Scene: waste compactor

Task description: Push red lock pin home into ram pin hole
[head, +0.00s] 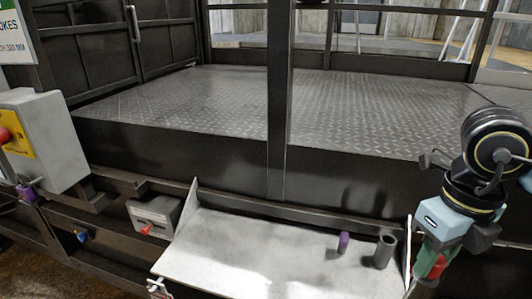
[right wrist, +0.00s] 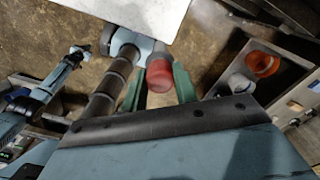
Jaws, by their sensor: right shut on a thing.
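My right gripper (head: 436,268) is low at the right of the head view, beside the right end of the pale shelf. Its green fingers (right wrist: 158,92) are shut on the red lock pin (right wrist: 159,75), whose round red end shows between them in the right wrist view. The pin also shows as a red patch in the head view (head: 438,267). I cannot tell whether this is the ram pin hole. My left gripper does not show in the head view.
The pale shelf (head: 245,255) holds a purple cylinder (head: 343,242) and a dark grey cylinder (head: 383,250) near its right end. A small grey box (head: 153,212) stands at its left. A dark post (head: 278,110) rises before the tread-plate floor (head: 180,100). A larger grey box (head: 45,130) is far left.

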